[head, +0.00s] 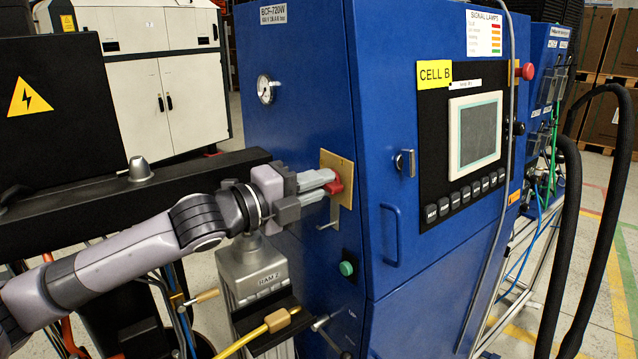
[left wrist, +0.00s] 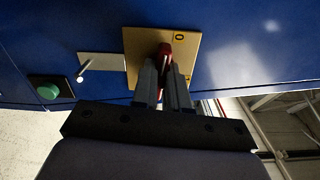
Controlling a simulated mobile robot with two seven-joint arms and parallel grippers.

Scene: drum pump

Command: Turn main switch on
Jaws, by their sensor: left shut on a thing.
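The main switch is a red handle (head: 335,187) on a yellow plate (head: 345,165) on the side of the blue cabinet (head: 305,120). My left gripper (head: 328,184) is shut on the red handle. In the left wrist view the red handle (left wrist: 164,55) sits between the two fingers (left wrist: 165,80), in front of the yellow plate (left wrist: 132,42). A mark like a 0 shows on the plate there. The fingers hide part of the handle, and I cannot tell its exact angle. My right gripper is not in view.
A green button (head: 347,268) and a small metal bracket (head: 329,218) sit below the plate. A gauge (head: 265,89) is above. The cabinet front has a screen (head: 475,132) and a blue handle (head: 390,234). A grey pedestal (head: 250,272) stands under my left wrist. Black hoses (head: 563,250) hang at the right.

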